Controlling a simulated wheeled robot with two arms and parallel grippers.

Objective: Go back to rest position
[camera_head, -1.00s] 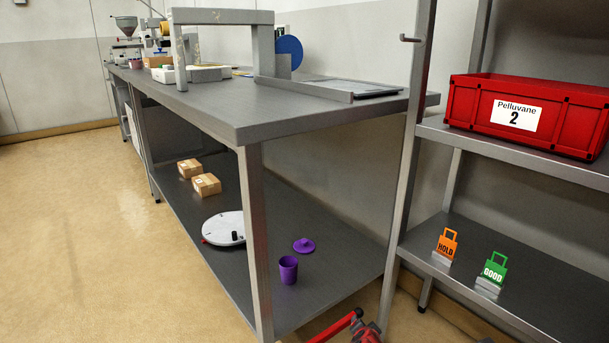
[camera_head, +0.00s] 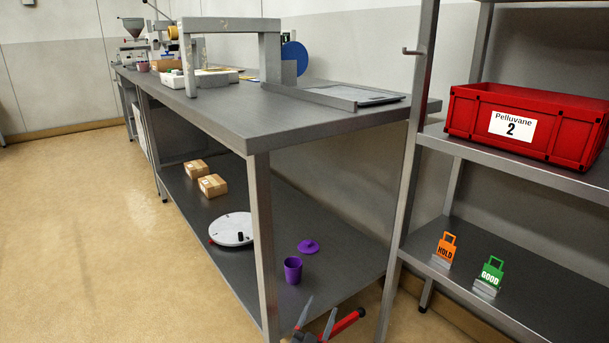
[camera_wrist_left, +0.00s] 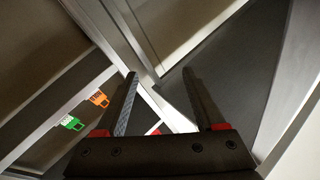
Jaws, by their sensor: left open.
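My left gripper (camera_head: 318,311) is at the bottom edge of the head view, in front of the table's near right end. Its two grey fingers are spread and nothing is between them. In the left wrist view the same gripper (camera_wrist_left: 160,73) shows open, with dark fingers apart and red parts at their bases. A red bar (camera_head: 347,322) with a dark end shows beside the fingers in the head view; I cannot tell which arm it belongs to. My right gripper is not recognisable in any view.
A steel table (camera_head: 290,123) stands ahead, with a purple cup (camera_head: 292,270) and cartons (camera_head: 212,185) on its lower shelf. A rack (camera_head: 405,225) at right holds a red crate (camera_head: 470,125), an orange HOLD sign (camera_head: 445,246) and a green GOOD sign (camera_head: 490,273). Floor at left is clear.

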